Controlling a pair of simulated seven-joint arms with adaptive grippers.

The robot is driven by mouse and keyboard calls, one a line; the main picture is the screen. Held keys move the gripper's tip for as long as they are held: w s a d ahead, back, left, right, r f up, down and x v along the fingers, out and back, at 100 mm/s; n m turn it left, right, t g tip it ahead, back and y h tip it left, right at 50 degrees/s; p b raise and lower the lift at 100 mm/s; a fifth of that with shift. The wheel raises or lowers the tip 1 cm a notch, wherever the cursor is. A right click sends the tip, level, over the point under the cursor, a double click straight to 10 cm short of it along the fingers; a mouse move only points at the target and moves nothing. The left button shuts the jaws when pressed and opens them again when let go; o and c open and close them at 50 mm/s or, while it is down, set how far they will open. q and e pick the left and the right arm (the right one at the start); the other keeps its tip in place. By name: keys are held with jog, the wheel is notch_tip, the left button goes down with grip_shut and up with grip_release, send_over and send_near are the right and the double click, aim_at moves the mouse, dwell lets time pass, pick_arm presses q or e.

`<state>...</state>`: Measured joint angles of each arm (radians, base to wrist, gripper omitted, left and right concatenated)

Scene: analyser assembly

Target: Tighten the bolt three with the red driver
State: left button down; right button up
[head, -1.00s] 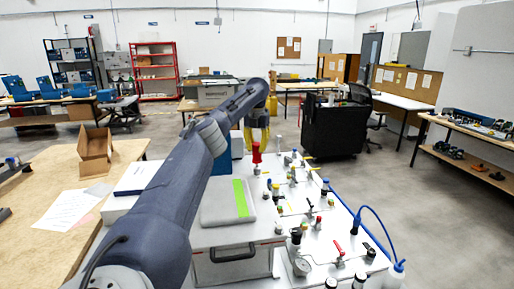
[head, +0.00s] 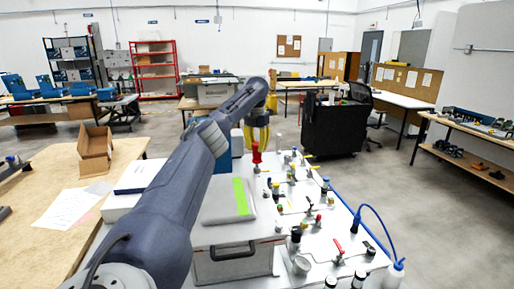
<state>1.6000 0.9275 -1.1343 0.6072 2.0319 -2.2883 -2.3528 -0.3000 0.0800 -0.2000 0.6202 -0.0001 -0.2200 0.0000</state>
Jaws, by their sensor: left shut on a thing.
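The red driver (head: 256,153) stands upright at the back left of the white analyser panel (head: 262,212), its red handle up and its thin shaft pointing down. My left gripper (head: 257,146), with yellow parts, comes down from above at the driver's handle and is shut on it. The fingertips are small and partly hidden by the handle. I cannot tell which of the small fittings is bolt three, or whether the driver's tip touches a bolt. My right gripper is not in view.
Several valves and fittings, one with a red lever (head: 339,246), stand across the panel. A grey case with a green strip (head: 240,197) lies left of them. A blue tube (head: 378,218) loops to a white bottle (head: 394,274) at the right. A wooden table (head: 45,190) is at left.

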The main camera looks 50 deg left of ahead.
pick_arm(q)
jog(key=m, duration=0.5)
jog(key=c, duration=1.3)
grip_release()
jog(key=n, duration=0.4)
jog(key=shift+n, duration=0.4)
jog(key=n, duration=1.2)
jog(key=shift+n, duration=0.3)
jog(key=n, duration=0.6)
